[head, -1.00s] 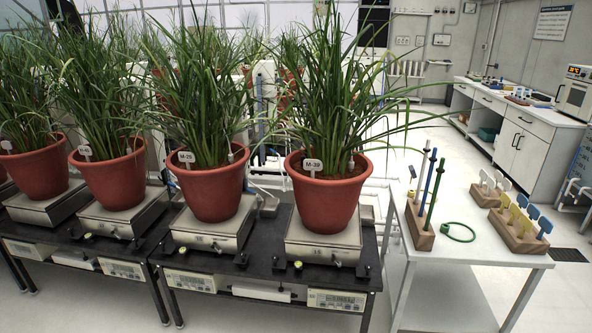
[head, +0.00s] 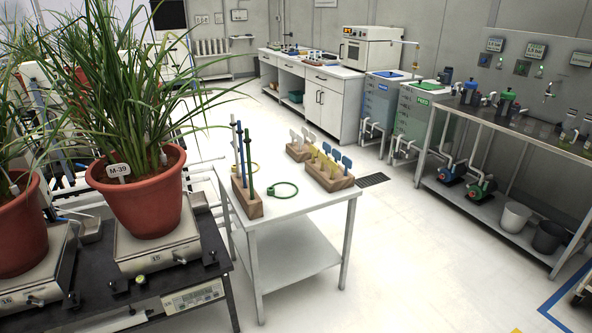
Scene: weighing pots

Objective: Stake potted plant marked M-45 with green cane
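A green cane (head: 249,160) stands upright with blue canes (head: 240,150) in a wooden block (head: 246,203) on the white table. A potted plant with the tag M-39 (head: 119,170) sits in a terracotta pot (head: 150,204) on a scale at the left. Another terracotta pot (head: 20,235) is cut off by the left edge, and I cannot read a tag on it. I see no tag reading M-45. Neither of my grippers is in view.
The white table (head: 290,218) also bears a green ring (head: 283,190), a yellow ring and wooden blocks of coloured tags (head: 328,181). A steel bench (head: 530,140) with pumps stands at the right. The floor (head: 430,270) between is clear.

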